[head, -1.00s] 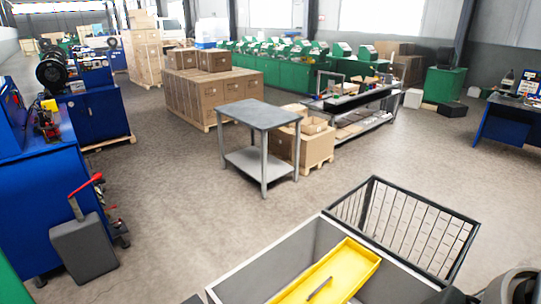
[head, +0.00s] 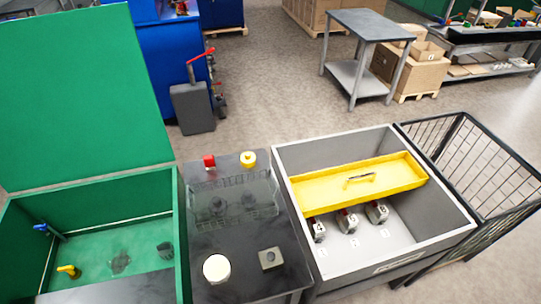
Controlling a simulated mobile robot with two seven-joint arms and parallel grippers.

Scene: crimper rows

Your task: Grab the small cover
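A yellow rectangular panel (head: 330,187) with raised edges and a small metal handle (head: 360,180) lies across the grey open box (head: 462,222) at the right; it looks like the small cover, though I cannot be sure. It spans the far half of the box, and several small grey parts (head: 347,221) show in the box in front of it. Neither of my grippers is in the head view, and nothing holds the panel.
A dark table (head: 228,252) left of the box carries a clear case, a red part (head: 209,161), a yellow part (head: 248,158) and a white disc (head: 216,268). A green bin (head: 176,225) with a raised lid (head: 80,95) stands left. A wire basket (head: 480,165) adjoins the box.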

